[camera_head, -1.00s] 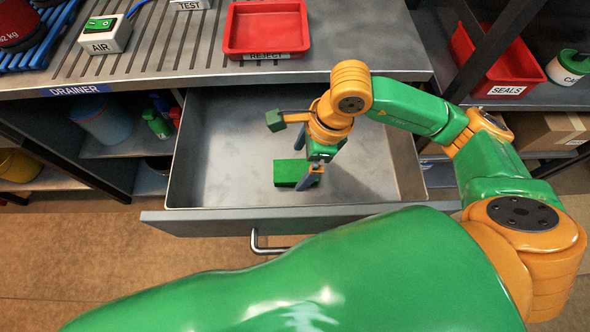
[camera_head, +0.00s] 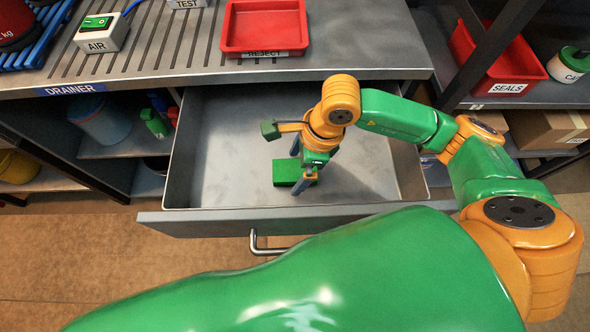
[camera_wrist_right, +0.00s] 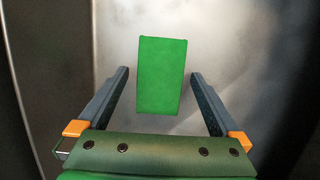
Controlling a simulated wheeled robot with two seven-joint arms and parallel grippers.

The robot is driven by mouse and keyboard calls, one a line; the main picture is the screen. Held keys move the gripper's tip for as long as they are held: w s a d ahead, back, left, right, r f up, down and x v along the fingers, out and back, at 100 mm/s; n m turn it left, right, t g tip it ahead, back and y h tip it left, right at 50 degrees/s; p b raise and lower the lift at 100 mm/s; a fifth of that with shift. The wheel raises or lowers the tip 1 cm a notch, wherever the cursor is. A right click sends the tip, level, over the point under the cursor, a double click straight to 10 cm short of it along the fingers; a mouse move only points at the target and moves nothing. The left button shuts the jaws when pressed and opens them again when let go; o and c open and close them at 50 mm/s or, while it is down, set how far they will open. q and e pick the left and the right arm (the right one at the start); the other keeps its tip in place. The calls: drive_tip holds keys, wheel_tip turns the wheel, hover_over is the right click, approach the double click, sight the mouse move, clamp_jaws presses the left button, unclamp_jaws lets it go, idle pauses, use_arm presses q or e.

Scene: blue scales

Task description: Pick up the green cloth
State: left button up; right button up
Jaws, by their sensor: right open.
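The green cloth (camera_head: 286,172) is a flat, folded-looking rectangle on the floor of the open grey drawer. It also shows in the right wrist view (camera_wrist_right: 162,75), between and just ahead of the two fingers. My right gripper (camera_head: 297,172) is inside the drawer over the right end of the cloth. In the right wrist view my right gripper (camera_wrist_right: 160,85) is open, one finger on each side of the cloth with a gap on both sides. Part of the cloth is hidden behind the gripper in the head view. My left gripper is not in view.
The drawer (camera_head: 215,160) is pulled out, and its walls surround the gripper. The worktop labelled DRAINER (camera_head: 110,70) is behind it, with a red REJECT tray (camera_head: 263,27). A red SEALS bin (camera_head: 497,65) stands on the right shelf. The drawer floor left of the cloth is clear.

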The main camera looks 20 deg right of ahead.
idle(0.3)
drive_tip(key=c, duration=1.4)
